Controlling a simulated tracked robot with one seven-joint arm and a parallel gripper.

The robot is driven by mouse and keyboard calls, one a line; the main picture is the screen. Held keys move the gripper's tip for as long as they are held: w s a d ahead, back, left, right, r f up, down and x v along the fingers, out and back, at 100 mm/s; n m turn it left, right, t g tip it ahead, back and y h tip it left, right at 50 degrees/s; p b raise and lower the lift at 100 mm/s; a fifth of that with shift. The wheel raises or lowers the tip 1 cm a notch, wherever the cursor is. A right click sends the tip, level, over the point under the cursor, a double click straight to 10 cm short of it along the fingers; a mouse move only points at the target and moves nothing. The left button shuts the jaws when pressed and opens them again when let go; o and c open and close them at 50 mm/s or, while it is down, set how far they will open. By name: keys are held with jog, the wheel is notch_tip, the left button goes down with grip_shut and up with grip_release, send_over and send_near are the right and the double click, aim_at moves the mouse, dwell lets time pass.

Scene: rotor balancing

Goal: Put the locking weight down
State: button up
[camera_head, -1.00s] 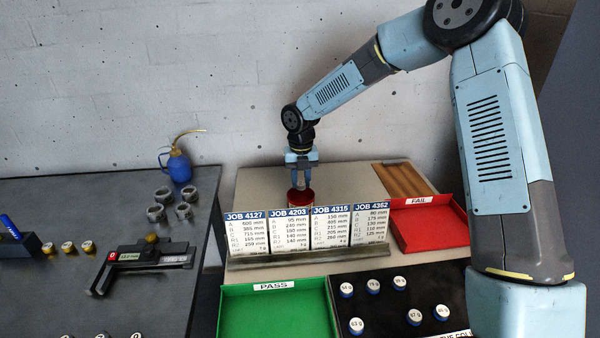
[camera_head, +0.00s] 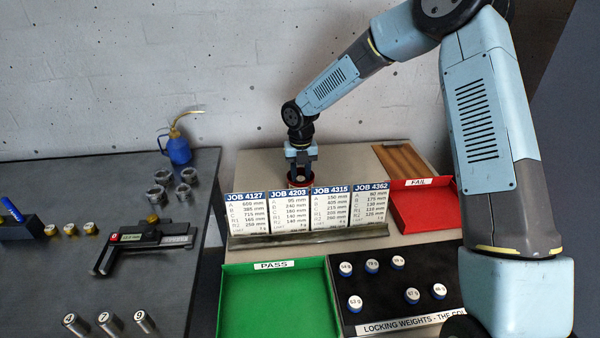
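My gripper (camera_head: 301,171) points straight down behind the row of job cards, at a red round dish (camera_head: 291,185). Its fingertips are at the dish's opening. A small pale spot shows between or just below the fingers; I cannot tell whether it is a locking weight or whether it is gripped. The dish's lower part is hidden by the cards. Several white-topped blue locking weights, such as one at the front left (camera_head: 355,303), stand in the black tray (camera_head: 383,290) at the front right.
Job cards (camera_head: 318,212) stand in a rack just before my gripper. A green PASS tray (camera_head: 270,300) is in front, a red FAIL tray (camera_head: 425,208) to the right. The left bench holds a caliper (camera_head: 145,240), a blue oil can (camera_head: 177,150) and metal rings (camera_head: 163,177).

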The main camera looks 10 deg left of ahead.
aim_at(301, 178)
jog(key=o, duration=0.4)
dwell(0.4)
jog(key=shift+r, duration=3.5)
